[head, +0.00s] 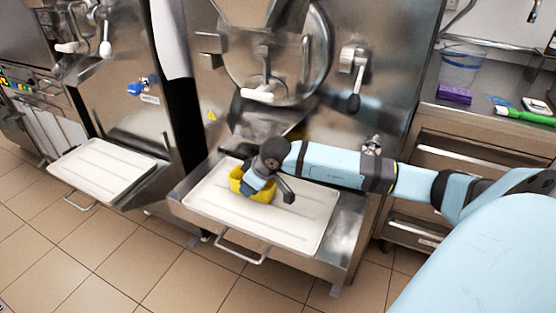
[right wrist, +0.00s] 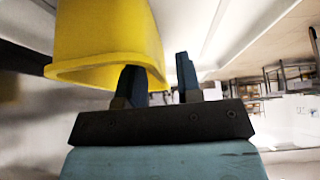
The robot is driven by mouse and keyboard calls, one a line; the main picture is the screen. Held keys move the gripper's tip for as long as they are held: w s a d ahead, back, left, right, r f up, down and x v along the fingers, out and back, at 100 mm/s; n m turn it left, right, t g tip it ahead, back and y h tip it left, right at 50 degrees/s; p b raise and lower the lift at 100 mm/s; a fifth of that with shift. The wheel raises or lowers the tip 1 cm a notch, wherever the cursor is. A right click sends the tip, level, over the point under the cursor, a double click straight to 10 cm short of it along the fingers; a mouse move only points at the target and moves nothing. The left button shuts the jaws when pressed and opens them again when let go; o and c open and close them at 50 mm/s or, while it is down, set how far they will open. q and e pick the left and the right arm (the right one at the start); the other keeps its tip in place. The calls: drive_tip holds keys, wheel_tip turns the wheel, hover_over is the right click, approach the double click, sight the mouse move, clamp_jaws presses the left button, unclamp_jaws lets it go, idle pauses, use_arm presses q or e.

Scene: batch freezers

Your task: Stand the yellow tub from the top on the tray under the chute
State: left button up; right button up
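The yellow tub (head: 263,195) is on the white tray (head: 305,225) under the chute (head: 262,118) of the middle machine, toward the tray's back left. My right gripper (head: 257,180) is at the tub from above and hides part of it. In the right wrist view the tub (right wrist: 105,35) fills the upper left. The fingers of my right gripper (right wrist: 160,80) stand apart with a clear gap. One finger overlaps the tub's rim and the other is outside its wall; contact is not clear. My left gripper is not in view.
A second white tray (head: 103,168) sits under the machine on the left. The counter (head: 480,117) at right holds a clear container (head: 460,65), a purple box (head: 454,94) and a green-handled tool (head: 525,115). The tray's front and right are clear.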

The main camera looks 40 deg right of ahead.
sight(268, 191)
drive_tip(key=s, duration=0.2)
drive_tip(key=s+d, duration=0.2)
drive_tip(key=s, duration=0.1)
drive_tip(key=shift+s+d+r, duration=0.1)
drive_tip(key=shift+s+r, duration=0.2)
drive_tip(key=shift+r, duration=0.1)
drive_tip(key=s, duration=0.1)
drive_tip(key=s+d, duration=0.1)
drive_tip(key=s, duration=0.3)
drive_tip(key=shift+s+d+p, duration=0.1)
drive_tip(key=shift+d+p, duration=0.2)
drive_tip(key=shift+d, duration=0.1)
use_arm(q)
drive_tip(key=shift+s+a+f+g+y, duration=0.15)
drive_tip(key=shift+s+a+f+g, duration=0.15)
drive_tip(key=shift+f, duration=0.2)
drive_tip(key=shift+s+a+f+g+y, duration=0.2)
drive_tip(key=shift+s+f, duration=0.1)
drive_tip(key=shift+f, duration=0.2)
use_arm(e)
drive_tip(key=shift+s+d, duration=0.15)
drive_tip(key=shift+s, duration=0.35)
drive_tip(key=o, duration=1.3)
drive_tip(key=shift+r, duration=0.1)
use_arm(q)
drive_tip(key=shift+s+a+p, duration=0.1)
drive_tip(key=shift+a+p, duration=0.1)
drive_tip(key=shift+p, duration=1)
use_arm(e)
drive_tip(key=shift+v, duration=6.85)
